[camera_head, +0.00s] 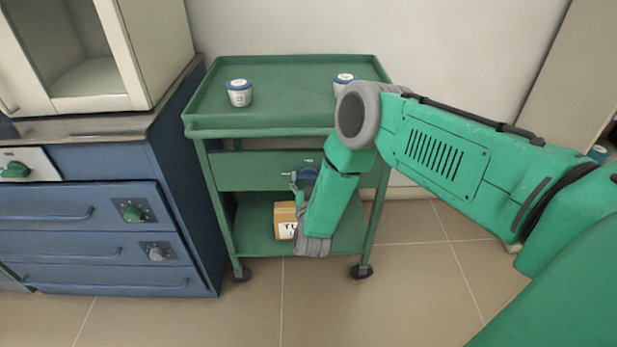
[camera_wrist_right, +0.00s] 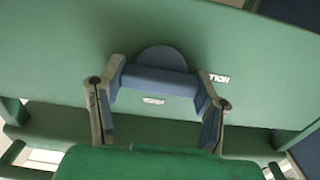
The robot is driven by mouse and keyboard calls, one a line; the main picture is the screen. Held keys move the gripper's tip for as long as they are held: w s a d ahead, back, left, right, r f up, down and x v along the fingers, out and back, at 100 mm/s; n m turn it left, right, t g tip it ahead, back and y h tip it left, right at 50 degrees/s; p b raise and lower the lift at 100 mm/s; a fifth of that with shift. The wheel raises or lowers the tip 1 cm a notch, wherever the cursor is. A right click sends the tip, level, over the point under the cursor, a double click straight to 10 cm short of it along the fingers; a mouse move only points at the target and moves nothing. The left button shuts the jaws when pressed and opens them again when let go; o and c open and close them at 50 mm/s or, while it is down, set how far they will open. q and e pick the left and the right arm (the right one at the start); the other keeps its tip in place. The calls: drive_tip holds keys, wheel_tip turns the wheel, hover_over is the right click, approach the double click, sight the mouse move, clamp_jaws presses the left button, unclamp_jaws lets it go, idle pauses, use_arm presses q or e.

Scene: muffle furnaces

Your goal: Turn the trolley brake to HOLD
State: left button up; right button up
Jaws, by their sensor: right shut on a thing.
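The green trolley (camera_head: 222,180) stands against the wall. Its front panel (camera_head: 240,172) carries the blue brake knob (camera_head: 309,174), partly hidden by my right gripper (camera_head: 299,180). In the right wrist view the blue knob (camera_wrist_right: 158,82) shows a round disc with a raised bar. The two fingers of my right gripper (camera_wrist_right: 160,86) are shut on the ends of this bar. Two small white labels sit by the knob, one beside the right finger (camera_wrist_right: 219,78) and one at the bar's lower edge (camera_wrist_right: 153,100); their text is too small to read surely. My left gripper is not in view.
Lidded white jars (camera_head: 240,93) stand on the trolley's top. A cardboard box (camera_head: 285,220) sits on the lower shelf, partly behind my right arm. A blue cabinet (camera_head: 90,240) with a furnace on top stands close at left. The floor in front is clear.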

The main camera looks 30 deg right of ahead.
drive_tip(key=shift+s+a+f+n, duration=0.15)
drive_tip(key=shift+s+f+n, duration=0.05)
drive_tip(key=shift+f+n, duration=0.2)
drive_tip(key=o, duration=1.2)
drive_tip(key=shift+c, duration=0.2)
drive_tip(key=shift+w+r, duration=0.1)
drive_tip(key=shift+w, duration=0.05)
drive_tip(key=shift+s+a, duration=0.1)
drive_tip(key=shift+s, duration=0.1)
drive_tip(key=v, duration=1.1)
drive_tip(key=shift+s, duration=0.25)
